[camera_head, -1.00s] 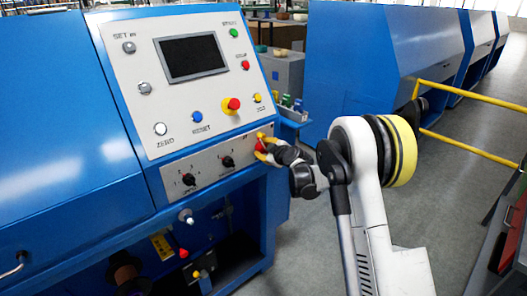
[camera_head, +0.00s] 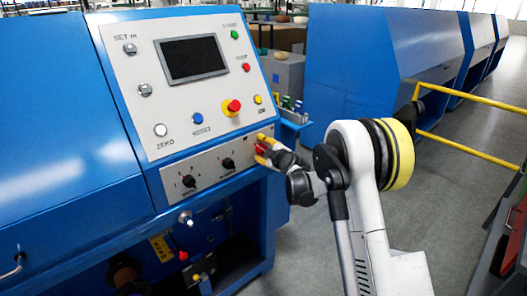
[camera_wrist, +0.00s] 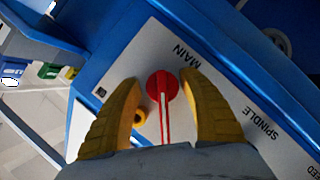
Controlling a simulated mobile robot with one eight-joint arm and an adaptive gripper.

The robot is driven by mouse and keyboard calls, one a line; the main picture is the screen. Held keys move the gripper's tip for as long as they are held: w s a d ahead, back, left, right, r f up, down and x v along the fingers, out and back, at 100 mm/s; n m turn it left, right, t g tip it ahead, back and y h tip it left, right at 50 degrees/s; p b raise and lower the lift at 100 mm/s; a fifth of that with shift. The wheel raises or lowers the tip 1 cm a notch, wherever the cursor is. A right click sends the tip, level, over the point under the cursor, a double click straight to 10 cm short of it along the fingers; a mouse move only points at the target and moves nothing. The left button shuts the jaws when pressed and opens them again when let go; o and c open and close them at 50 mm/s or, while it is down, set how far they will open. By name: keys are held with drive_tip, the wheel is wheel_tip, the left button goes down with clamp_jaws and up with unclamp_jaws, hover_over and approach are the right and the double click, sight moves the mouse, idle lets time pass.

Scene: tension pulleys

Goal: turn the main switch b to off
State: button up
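The main switch b (camera_wrist: 161,88) is a red rotary knob with a white-lined red handle, beside the "MAIN" label on a pale panel. In the wrist view its handle points toward the bottom of the picture, toward my gripper's palm. My gripper (camera_wrist: 161,79) is open, with one yellow finger on each side of the knob and visible gaps between. In the head view my gripper (camera_head: 262,149) is at the right end of the lower panel strip, and the red switch (camera_head: 261,148) shows partly between its fingers. Contact with the panel cannot be told.
The blue machine's upper panel (camera_head: 180,80) carries a dark screen, several buttons and a red-yellow emergency knob (camera_head: 231,107). Two black rotary switches sit left of the main switch, one of them (camera_head: 228,163) nearest. Yellow rails (camera_head: 470,148) stand at the right. Grey floor is clear behind my arm.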

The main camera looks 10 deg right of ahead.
drive_tip(key=shift+o, duration=0.4)
drive_tip(key=shift+s+d, duration=0.1)
drive_tip(key=shift+s, duration=0.2)
drive_tip(key=v, duration=1.1)
drive_tip(key=shift+s, duration=0.2)
drive_tip(key=shift+r, duration=0.1)
